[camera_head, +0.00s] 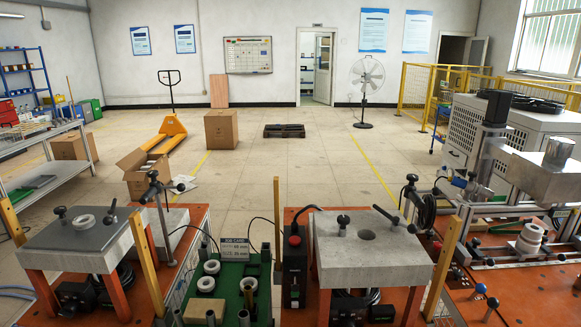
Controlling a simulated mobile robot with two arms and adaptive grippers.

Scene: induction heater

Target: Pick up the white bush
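I cannot tell which ring the task means. Neither of my grippers shows in the head view.
A small job card sign (235,249) stands behind the tray. A black control box (295,265) with a red button stands between the tray and the right stand (375,255), whose top has a dark round hole. Upright posts and black-knobbed levers rise around both stands.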

